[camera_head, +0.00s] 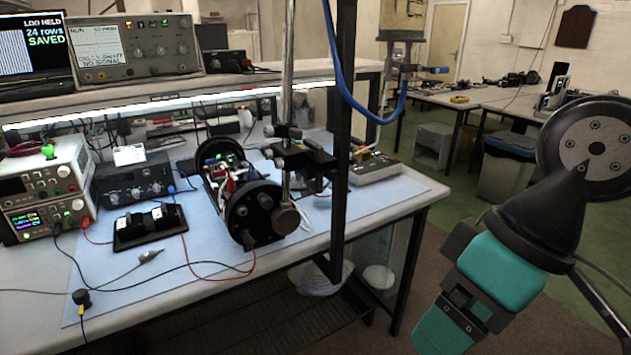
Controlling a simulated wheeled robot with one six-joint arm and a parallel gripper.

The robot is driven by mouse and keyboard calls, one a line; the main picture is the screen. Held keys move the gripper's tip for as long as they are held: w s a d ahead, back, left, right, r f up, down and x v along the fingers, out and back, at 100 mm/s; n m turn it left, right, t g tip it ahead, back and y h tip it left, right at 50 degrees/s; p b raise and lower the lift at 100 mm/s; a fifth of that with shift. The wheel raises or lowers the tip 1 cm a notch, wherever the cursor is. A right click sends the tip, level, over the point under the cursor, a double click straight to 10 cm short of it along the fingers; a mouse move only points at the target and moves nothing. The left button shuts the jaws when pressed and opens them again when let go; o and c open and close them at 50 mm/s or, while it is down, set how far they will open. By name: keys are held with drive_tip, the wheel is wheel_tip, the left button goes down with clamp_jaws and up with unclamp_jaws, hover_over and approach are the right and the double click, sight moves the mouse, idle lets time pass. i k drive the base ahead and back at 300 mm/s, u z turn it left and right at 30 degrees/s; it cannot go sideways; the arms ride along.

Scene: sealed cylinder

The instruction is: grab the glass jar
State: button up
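A clear, glass-like vessel (377,262) shows under the right end of the workbench, behind the bench leg. It has a pale, rounded shape at its lower part, and the dark upright post and the bench edge partly hide it. I cannot tell for sure that it is the glass jar. No other plain glass jar stands out on the bench top. My arm, with teal and black parts, fills the lower right, apart from the bench. I can make out no gripper fingers.
The workbench (310,255) has a blue mat with an opened black cylindrical device (235,195), wires and instruments. A dark upright post (344,130) with a blue cable stands at its front. A bin (507,167) and another table (480,97) stand behind. Floor shows right of the bench.

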sight(322, 201)
drive_tip(key=z, duration=0.45)
drive_tip(key=k, duration=0.6)
drive_tip(key=z, duration=1)
drive_tip(key=i, duration=2.7)
drive_tip(key=u, duration=1.1)
drive_tip(key=i, duration=0.7)
drive_tip(key=u, duration=1.15)
drive_tip(key=i, duration=0.5)
drive_tip(key=u, duration=0.35)
